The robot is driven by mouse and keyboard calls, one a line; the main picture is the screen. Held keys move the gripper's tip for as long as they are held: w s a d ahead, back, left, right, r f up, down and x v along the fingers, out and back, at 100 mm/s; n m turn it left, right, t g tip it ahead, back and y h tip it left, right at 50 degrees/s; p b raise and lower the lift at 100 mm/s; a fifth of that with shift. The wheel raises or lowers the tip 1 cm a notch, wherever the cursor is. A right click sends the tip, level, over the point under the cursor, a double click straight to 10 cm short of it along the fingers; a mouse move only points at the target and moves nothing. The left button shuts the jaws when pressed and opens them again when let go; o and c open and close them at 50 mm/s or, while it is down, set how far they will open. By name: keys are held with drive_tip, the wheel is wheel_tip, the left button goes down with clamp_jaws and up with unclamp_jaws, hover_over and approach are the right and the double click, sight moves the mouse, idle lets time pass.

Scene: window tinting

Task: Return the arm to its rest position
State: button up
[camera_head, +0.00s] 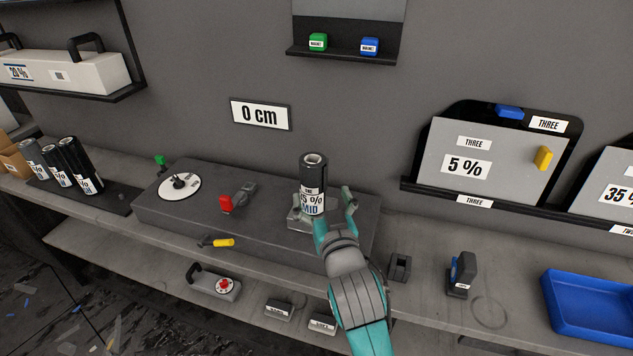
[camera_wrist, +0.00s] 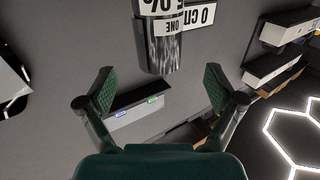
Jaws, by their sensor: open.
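My gripper (camera_head: 335,212) is at the centre right of the head view, over the dark grey bench machine (camera_head: 265,222), with its fingers spread. In the wrist view its two green-padded fingers (camera_wrist: 159,89) are wide apart with nothing clamped between them. A dark film roll (camera_head: 313,172) with a white percent label stands upright on a small metal holder on the machine, right beside my gripper. In the wrist view the roll (camera_wrist: 160,52) shows upside down, ahead of the fingertips. I cannot tell whether a finger touches it. Part of the holder is hidden by my gripper.
Several similar rolls (camera_head: 72,165) stand at the left. A red-handled lever (camera_head: 227,203) and a white dial (camera_head: 180,187) are on the machine. A blue tray (camera_head: 590,310), a dark blue tool (camera_head: 462,273) and a small dark block (camera_head: 399,267) are on the bench to the right.

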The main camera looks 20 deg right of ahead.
drive_tip(key=s+f+n+g+y, duration=0.1)
drive_tip(key=s+f, duration=0.8)
drive_tip(key=s, duration=0.3)
drive_tip(key=s+f+n+g+y, duration=0.1)
drive_tip(key=s+f, duration=0.7)
drive_tip(key=s, duration=0.3)
drive_tip(key=s+f+g, duration=0.1)
drive_tip(key=s, duration=2.1)
drive_tip(key=shift+d+f+m, duration=0.15)
drive_tip(key=shift+d+m, duration=0.25)
drive_tip(key=shift+d, duration=0.05)
